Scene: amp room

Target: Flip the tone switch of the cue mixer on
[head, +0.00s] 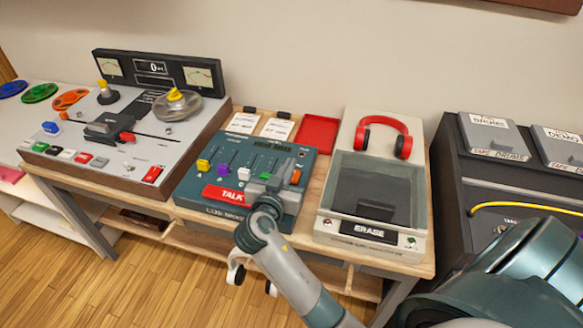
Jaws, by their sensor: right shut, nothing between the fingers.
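The cue mixer (226,160) is a teal box in the middle of the bench, with sliders, coloured knobs and a red TALK button (225,194). Yellow, purple, green and white knobs show in a row, and an orange piece (296,176) stands at its right side. My right gripper (281,171) is shut and empty over the mixer's right part, close to the orange piece. I cannot tell whether it touches the panel. It hides part of the panel, and I cannot make out the tone switch or its position. My left gripper is out of view.
A tape machine (184,133) stands to the left. The ERASE box (328,198) with red headphones (404,144) stands close on the right. Cards (243,122) and a red tray (317,133) lie behind the mixer. A dark cabinet (452,185) stands far right.

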